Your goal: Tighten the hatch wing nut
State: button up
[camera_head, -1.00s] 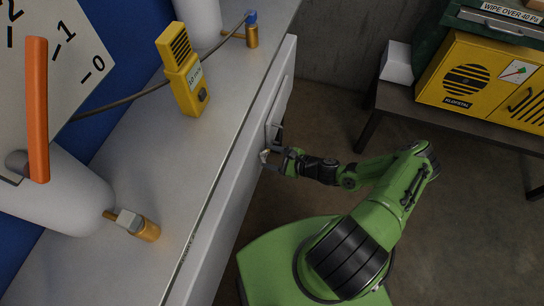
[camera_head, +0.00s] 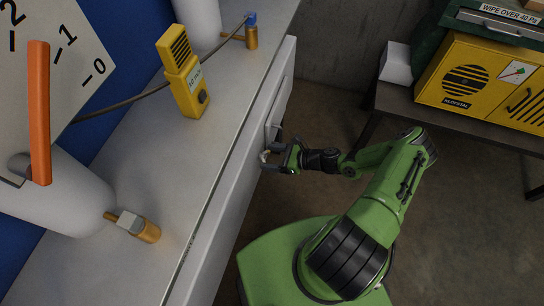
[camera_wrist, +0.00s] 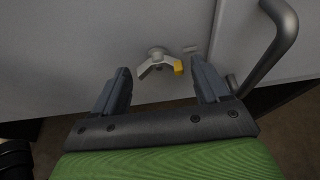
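The hatch wing nut (camera_wrist: 157,62) is a small grey nut with two wings, one tipped in yellow, on the pale front panel (camera_wrist: 90,30). In the wrist view it sits between and just beyond the fingertips of my gripper (camera_wrist: 160,78). The two dark fingers are spread wide, with a gap on each side of the nut, and do not touch it. In the head view my gripper (camera_head: 272,158) is at the cabinet front, with the wing nut (camera_head: 265,155) small and partly hidden beside the fingers.
A curved bar handle (camera_wrist: 278,45) stands out right of the nut, close to my right finger. A yellow case (camera_head: 485,85) stands on a dark bench at right.

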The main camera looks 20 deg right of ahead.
jog(key=shift+o, duration=0.3)
jog(key=p+v, duration=0.2)
jog(key=v, duration=1.3)
jog(key=shift+s+d+r, duration=0.15)
jog(key=shift+d+r, duration=0.05)
jog(key=shift+d, duration=0.15)
jog(key=s+a+r+n+g+h+p, duration=0.1)
jog(key=a+r+n+g+h, duration=0.25)
jog(key=r+n, duration=0.65)
jog(key=a+r+n+g+h+p, duration=0.15)
jog(key=r+n+g+h, duration=0.35)
jog(key=r, duration=0.9)
jog(key=s+a+r+n+t+h, duration=0.1)
jog(key=s+a+r+n+t, duration=0.2)
jog(key=s+r+n, duration=0.2)
jog(key=s+a+r+n+t+h+p, duration=0.1)
jog(key=s+a+r+n+t, duration=0.2)
jog(key=s+r, duration=0.5)
notch_tip(320, 180, up, 3)
jog(key=shift+a+r+n, duration=0.1)
jog(key=shift+a+n, duration=0.55)
jog(key=shift+n, duration=0.55)
